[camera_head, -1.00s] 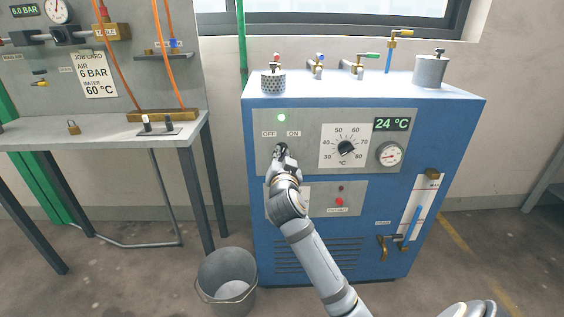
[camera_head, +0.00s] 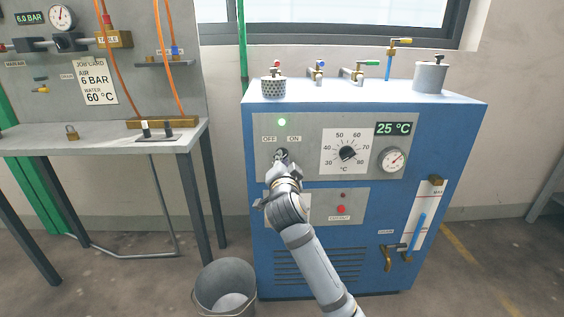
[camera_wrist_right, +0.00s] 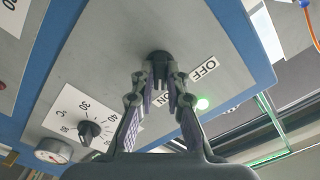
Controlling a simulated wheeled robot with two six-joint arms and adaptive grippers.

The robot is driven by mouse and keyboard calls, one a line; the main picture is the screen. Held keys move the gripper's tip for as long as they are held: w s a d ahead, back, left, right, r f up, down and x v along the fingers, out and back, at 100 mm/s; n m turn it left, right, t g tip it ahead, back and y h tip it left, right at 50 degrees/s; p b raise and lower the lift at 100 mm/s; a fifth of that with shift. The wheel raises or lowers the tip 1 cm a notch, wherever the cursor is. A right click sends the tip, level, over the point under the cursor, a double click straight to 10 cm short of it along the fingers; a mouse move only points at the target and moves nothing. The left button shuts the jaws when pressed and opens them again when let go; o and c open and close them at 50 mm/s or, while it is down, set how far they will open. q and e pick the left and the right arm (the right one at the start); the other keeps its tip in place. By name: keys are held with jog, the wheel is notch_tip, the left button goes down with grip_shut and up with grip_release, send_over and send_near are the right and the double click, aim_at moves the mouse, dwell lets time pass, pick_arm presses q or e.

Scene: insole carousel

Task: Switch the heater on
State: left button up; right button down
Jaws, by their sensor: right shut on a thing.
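The blue heater (camera_head: 470,112) stands in front of me with a grey control panel. The black rotary switch sits under the OFF and ON labels; it shows between the fingers in the right wrist view (camera_wrist_right: 159,60). My right gripper (camera_head: 281,158) is shut on this switch, its fingertips on either side (camera_wrist_right: 162,75). The gripper hides most of the switch in the head view, so I cannot tell which way it points. The green lamp (camera_head: 282,122) above the labels is lit. The display (camera_head: 393,128) reads 25 °C. My left gripper is not in view.
A temperature dial (camera_head: 347,153) and a round gauge (camera_head: 391,160) sit right of the switch. A red button (camera_head: 341,209) is below. A bucket (camera_head: 225,287) stands on the floor at left. A workbench (camera_head: 95,141) stands further left.

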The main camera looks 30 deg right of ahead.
jog(key=c, duration=1.4)
grip_release()
jog(key=shift+o, duration=0.2)
jog(key=v, duration=0.7)
jog(key=shift+s+a, duration=0.15)
jog(key=shift+s, duration=0.1)
